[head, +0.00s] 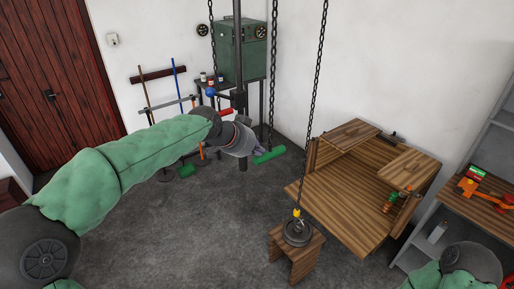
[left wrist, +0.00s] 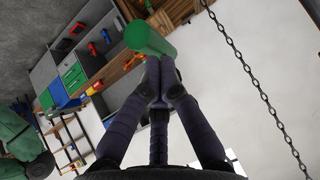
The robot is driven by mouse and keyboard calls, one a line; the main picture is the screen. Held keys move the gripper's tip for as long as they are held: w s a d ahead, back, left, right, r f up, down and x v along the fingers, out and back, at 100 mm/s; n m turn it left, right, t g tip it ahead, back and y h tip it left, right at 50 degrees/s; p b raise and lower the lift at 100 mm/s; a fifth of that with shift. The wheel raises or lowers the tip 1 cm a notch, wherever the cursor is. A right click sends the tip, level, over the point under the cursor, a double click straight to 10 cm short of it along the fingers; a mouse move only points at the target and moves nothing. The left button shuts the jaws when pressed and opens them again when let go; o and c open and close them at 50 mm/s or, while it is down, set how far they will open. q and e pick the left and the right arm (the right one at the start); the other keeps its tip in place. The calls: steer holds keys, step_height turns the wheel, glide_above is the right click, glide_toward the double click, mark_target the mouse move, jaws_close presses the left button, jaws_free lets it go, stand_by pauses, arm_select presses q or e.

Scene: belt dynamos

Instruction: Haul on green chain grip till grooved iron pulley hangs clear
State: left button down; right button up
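The green chain grip (head: 270,155) is a short thick cylinder at the lower end of a hanging chain (head: 272,80). My left gripper (head: 254,150) is at the left part of it. In the left wrist view the fingers (left wrist: 160,72) are drawn close together with their tips at the green grip (left wrist: 150,38), seemingly shut on it; the contact is partly hidden. The dark grooved iron pulley (head: 298,232) is on a chain with a yellow fitting, directly over a small wooden stool (head: 296,258); it appears to rest on the stool's top. My right gripper is out of view.
A wooden bench-like unit (head: 345,195) stands right of the pulley. A grey shelf (head: 440,210) with orange and green items is at the far right. A green machine box (head: 240,50) is on a stand by the back wall. The grey floor at front left is clear.

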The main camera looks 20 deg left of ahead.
arm_select(q)
step_height(320, 180, down, 28)
steer(key=b, duration=2.3)
steer(key=shift+s+r, duration=0.2)
steer(key=shift+r, duration=0.05)
steer(key=shift+d+r, duration=0.1)
steer(key=shift+r, duration=0.05)
steer(key=s+a+r+p, duration=0.3)
steer(key=s+r, duration=0.3)
steer(key=r, duration=0.5)
steer(key=shift+s+r+p, duration=0.25)
steer(key=shift+s+p, duration=0.05)
steer(key=shift+p, duration=0.35)
